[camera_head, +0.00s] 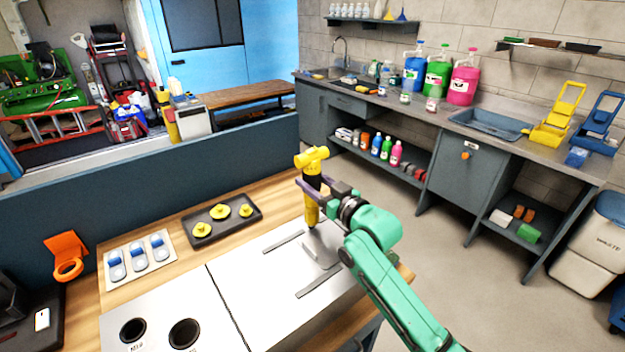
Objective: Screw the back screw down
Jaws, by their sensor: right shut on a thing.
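My right gripper (318,187), on the green arm from the lower right, is shut on a yellow and black tool (311,161). The tool stands roughly upright, with its lower end over the back right part of a pale metal panel (285,262) on the wooden table. I cannot tell whether its tip touches anything. The back screw cannot be made out; the tool and gripper may cover it. The panel bears dark grey strips (320,284). My left gripper is out of view.
A black tray (242,220) with yellow knob-like pieces (222,211) lies left of the tool. Farther left are a holder with blue-topped pieces (140,257) and an orange ring stand (68,258). Two round holes (184,333) open in the front panel. A dark partition (150,188) runs behind the table.

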